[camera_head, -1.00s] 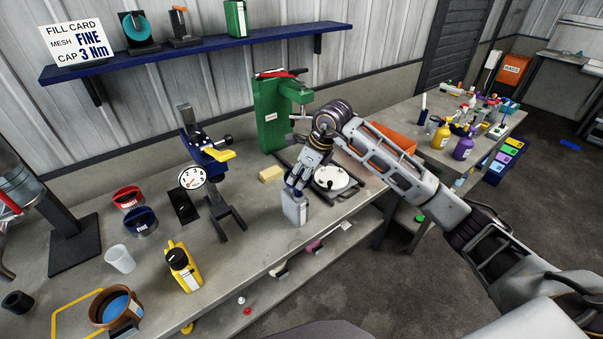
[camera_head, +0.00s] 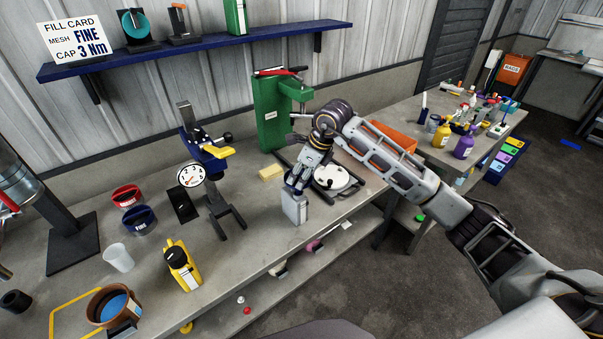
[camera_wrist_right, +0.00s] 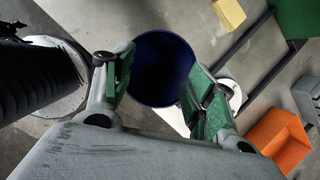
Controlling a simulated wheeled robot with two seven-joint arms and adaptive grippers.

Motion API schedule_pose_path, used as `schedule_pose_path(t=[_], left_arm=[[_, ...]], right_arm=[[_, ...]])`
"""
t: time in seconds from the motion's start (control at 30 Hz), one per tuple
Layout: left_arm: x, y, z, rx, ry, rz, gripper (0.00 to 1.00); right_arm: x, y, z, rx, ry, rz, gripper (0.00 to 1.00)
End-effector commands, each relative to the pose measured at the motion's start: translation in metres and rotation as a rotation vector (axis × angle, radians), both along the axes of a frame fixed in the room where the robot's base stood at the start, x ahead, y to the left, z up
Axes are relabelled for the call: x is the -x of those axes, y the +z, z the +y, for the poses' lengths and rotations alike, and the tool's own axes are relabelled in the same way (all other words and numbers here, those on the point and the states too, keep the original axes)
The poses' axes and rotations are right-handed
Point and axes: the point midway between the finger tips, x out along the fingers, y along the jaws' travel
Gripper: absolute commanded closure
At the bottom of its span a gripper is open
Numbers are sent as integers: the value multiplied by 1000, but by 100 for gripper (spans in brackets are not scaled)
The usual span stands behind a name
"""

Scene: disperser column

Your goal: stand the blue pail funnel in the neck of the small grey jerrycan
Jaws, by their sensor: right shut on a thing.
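The small grey jerrycan (camera_head: 294,208) stands upright near the front edge of the bench. My right gripper (camera_head: 297,184) is directly above it, pointing down. In the right wrist view my right gripper (camera_wrist_right: 158,85) is shut on the dark blue pail funnel (camera_wrist_right: 163,65), with green finger pads on either side of it. I look into its round, dark mouth. In the head view the fingers mostly hide the funnel. The jerrycan's neck is hidden too, so I cannot tell whether the funnel's spout is in it. My left gripper is not in view.
A pan with a white lid (camera_head: 332,178) stands close to the right of the jerrycan. A yellow sponge (camera_head: 271,172) and a green press (camera_head: 272,115) are behind. A black stand with a dial (camera_head: 228,215) and a yellow can (camera_head: 183,266) are to the left.

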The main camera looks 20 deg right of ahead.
Motion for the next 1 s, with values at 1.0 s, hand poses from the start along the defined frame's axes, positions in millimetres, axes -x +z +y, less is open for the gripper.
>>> schedule_pose_path(t=[1.0], left_arm=[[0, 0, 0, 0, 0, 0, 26]], right_arm=[[9, 32, -9, 1, -1, -3, 19]])
